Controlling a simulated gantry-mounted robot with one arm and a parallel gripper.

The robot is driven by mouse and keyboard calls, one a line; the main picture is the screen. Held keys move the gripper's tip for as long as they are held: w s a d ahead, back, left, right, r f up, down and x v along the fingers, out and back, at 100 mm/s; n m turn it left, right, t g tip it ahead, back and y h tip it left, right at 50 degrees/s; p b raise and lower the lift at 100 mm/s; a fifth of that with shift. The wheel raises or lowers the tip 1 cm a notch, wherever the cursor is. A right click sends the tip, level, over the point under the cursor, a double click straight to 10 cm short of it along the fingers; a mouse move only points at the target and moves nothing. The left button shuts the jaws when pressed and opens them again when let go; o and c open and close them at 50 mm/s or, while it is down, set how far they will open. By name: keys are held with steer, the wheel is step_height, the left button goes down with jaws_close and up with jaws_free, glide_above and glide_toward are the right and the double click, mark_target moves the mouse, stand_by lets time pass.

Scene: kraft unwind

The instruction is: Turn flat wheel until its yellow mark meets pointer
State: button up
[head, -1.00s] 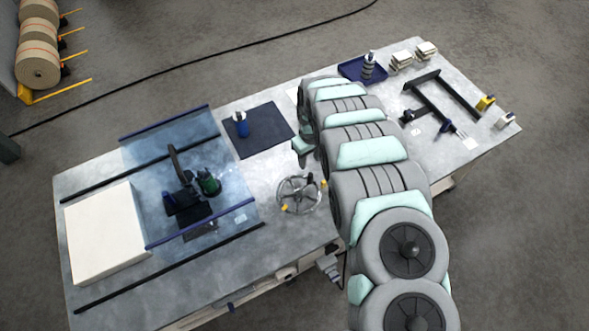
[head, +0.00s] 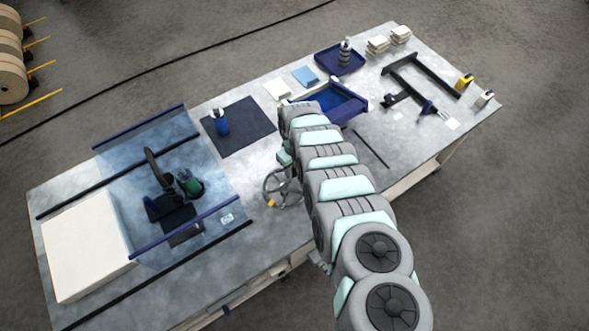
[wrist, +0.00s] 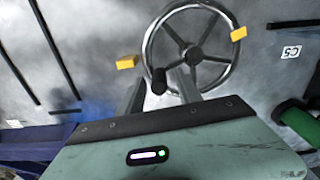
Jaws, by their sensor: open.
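The flat wheel (wrist: 190,45) is a metal ring with dark spokes, lying level on the bench; in the head view the wheel (head: 282,188) is partly behind my arm. In the wrist view, a yellow mark (wrist: 238,33) sits on its rim at the right. Another yellow piece (wrist: 126,61), seemingly the pointer, stands just outside the rim at the left. A dark upright handle (wrist: 158,82) is at the near rim. My gripper (wrist: 160,77) is open, its fingers either side of the handle; contact cannot be told. In the head view, only one yellow piece (head: 271,203) shows.
A clear blue-edged guard (head: 128,190) covers dark equipment left of the wheel. A dark mat (head: 245,135) with a blue bottle (head: 221,122) lies behind it. An open blue drawer-like tray (head: 350,108) sits beyond my arm. Black frame bars (head: 435,75) lie at the far right.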

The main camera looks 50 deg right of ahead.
steer(key=shift+f, duration=0.25)
jaws_close()
stand_by(0.4)
stand_by(1.0)
